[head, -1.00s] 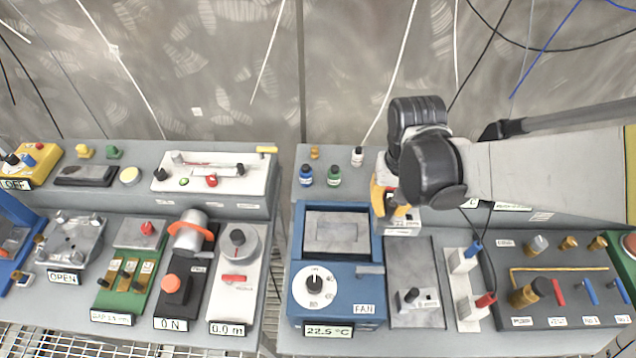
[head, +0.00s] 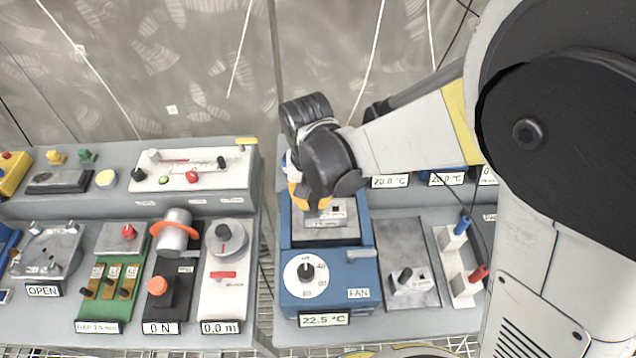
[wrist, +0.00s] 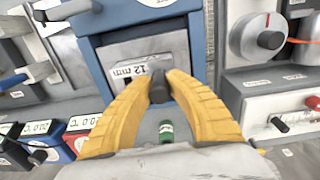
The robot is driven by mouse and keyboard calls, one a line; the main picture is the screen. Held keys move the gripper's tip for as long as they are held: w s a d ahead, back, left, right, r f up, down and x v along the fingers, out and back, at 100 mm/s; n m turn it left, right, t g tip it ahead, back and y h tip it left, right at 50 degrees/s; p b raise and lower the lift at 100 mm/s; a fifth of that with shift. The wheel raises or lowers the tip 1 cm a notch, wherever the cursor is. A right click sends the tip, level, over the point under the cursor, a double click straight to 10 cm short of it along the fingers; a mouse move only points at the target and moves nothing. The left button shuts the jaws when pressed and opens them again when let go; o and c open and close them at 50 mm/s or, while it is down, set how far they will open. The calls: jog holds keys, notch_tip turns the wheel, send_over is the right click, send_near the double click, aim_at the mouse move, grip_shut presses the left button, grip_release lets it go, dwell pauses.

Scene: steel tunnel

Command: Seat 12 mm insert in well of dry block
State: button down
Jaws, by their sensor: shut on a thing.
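The blue dry block (head: 330,284) stands on the right bench, with a dial, a FAN label and a 22.5 °C display on its front. My gripper (head: 312,206) is over its back part, pointing down. In the wrist view my yellow fingers (wrist: 160,88) are shut with their dark tips together on the grey insert (wrist: 128,74), labelled 12 mm. The insert (head: 337,216) also shows beneath my gripper in the head view, over the well area (head: 318,237). My fingers cover part of it. I cannot tell whether its underside is inside the well or above it.
A grey plate with a black knob (head: 404,275) and a white strip with blue and red plugs (head: 455,262) stand right of the block. Temperature-labelled boxes (head: 390,182) stand on the shelf behind.

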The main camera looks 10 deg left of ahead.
aim_at(313, 209)
notch_tip(313, 209, down, 4)
jog(key=shift+r+b, duration=0.25)
jog(key=shift+b, duration=0.65)
jog(key=shift+r, duration=0.15)
jog(key=c, duration=1.4)
grip_release()
